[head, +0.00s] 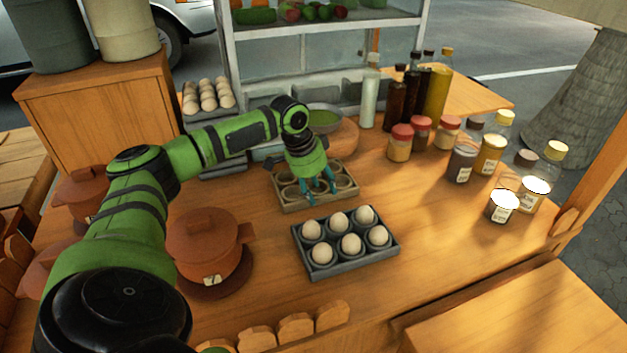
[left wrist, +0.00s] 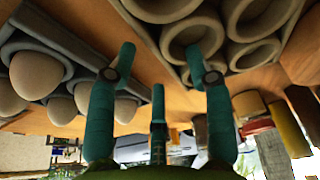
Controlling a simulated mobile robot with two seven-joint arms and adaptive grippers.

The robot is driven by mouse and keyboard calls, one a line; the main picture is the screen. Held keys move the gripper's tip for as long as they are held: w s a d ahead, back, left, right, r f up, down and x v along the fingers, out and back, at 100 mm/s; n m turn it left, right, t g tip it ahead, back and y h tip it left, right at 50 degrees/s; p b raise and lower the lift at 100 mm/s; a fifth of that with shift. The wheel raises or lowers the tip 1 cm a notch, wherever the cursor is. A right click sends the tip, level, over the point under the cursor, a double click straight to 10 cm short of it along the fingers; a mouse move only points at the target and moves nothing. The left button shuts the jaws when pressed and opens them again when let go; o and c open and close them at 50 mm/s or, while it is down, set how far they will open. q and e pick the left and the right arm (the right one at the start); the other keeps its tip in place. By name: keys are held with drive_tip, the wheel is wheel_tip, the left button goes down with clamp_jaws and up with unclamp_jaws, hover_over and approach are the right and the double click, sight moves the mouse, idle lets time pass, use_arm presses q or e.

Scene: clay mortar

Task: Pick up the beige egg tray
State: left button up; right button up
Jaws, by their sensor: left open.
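The beige egg tray (head: 292,206) lies empty on the wooden counter, its round cups showing, behind a dark grey egg tray. My left gripper (head: 319,194) is open and points down over the front part of the beige tray. Its teal fingers hide some of the cups. In the left wrist view the open, empty fingers (left wrist: 160,75) show with the beige tray (left wrist: 215,30) at the upper right. I cannot tell whether a finger touches the tray. My right gripper is in neither view.
The grey tray (head: 312,270) with several eggs stands just in front. A green-filled bowl (head: 325,119) is close behind the beige tray. A brown pot (head: 207,247) stands left, under my arm. Jars and bottles (head: 489,155) stand right.

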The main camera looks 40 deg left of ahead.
use_arm(q)
drive_tip(key=shift+x, duration=1.2)
clamp_jaws()
drive_tip(key=shift+r, duration=0.15)
